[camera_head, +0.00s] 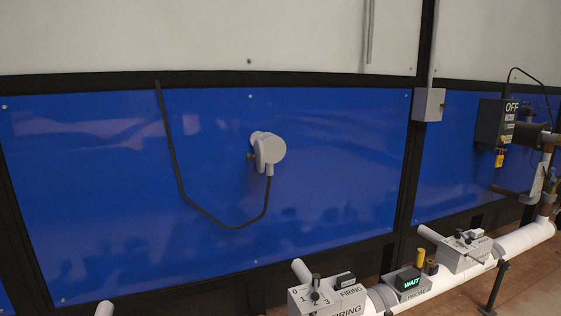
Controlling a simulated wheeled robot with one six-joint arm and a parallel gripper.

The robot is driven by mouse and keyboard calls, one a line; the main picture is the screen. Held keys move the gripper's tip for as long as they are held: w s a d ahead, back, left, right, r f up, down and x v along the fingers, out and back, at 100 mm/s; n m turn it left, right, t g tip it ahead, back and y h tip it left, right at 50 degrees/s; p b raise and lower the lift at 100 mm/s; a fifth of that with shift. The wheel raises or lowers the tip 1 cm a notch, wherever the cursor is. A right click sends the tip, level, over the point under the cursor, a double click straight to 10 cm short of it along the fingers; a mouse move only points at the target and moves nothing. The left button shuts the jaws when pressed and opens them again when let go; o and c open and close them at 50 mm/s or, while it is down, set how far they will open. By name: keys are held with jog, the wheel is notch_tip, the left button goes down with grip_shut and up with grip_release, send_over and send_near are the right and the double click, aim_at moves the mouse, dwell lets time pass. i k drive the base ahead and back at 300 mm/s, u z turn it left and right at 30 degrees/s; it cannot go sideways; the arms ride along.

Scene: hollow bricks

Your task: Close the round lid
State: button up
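A light grey fitting with a round face (270,148) is mounted on the blue wall panel, right of the panel's middle. The round face looks like the round lid; I cannot tell from here whether it is open or shut. A small dark knob (251,155) sticks out at its left side. A black cable (205,212) hangs from the top of the panel and loops up to the fitting's lower end. My gripper is not in view.
A black box marked OFF (495,120) hangs at right. The panel around the fitting is clear.

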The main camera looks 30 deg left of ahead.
aim_at(259, 155)
jog(key=u, duration=1.65)
jog(key=k, duration=0.6)
jog(key=u, duration=0.8)
jog(key=i, duration=1.5)
jog(key=z, duration=0.75)
